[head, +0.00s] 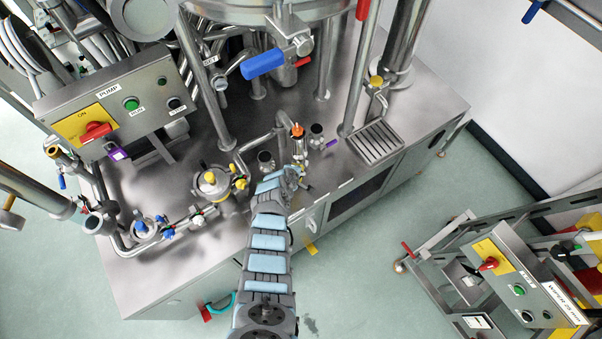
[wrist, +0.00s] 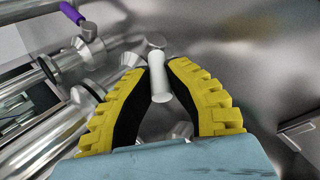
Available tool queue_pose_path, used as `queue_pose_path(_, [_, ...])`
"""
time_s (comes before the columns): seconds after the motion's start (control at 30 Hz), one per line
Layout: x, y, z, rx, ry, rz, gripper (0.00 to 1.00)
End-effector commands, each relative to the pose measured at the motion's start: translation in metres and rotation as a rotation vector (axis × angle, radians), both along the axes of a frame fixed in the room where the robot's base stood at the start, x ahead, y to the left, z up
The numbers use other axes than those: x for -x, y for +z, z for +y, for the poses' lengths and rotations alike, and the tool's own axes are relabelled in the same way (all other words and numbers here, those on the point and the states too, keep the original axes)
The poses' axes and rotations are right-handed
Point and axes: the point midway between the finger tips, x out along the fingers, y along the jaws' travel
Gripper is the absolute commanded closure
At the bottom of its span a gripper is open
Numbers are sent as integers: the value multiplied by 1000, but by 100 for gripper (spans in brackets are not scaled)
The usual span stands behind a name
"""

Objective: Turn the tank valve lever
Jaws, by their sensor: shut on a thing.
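In the wrist view, my gripper (wrist: 158,68) has its black and yellow fingers closed around a pale grey rod (wrist: 159,82). The rod stands between the fingertips, and I cannot tell if it is the valve lever. In the head view, my gripper (head: 292,173) is low at the front of the steel bench, partly hidden by my arm. A purple-handled lever (head: 331,143) is just to its upper right; a purple handle (wrist: 72,14) also shows at the wrist view's top left, apart from the fingers. A blue lever (head: 262,65) sits on a valve at the tank, well above my gripper.
Steel pipes and valves (head: 212,185) crowd the bench left of my gripper. The PUMP control box (head: 125,105) stands further left. A drain grate (head: 375,143) is at the right. A cart with a control box (head: 510,275) stands lower right.

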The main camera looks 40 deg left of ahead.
Motion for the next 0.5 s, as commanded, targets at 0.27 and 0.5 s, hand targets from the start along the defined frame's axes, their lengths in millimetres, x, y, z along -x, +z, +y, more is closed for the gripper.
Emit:
queue_pose_path(0.27, [0,-1,0,0,0,0,100])
queue_pose_path(0.5, [0,-1,0,0,0,1,55])
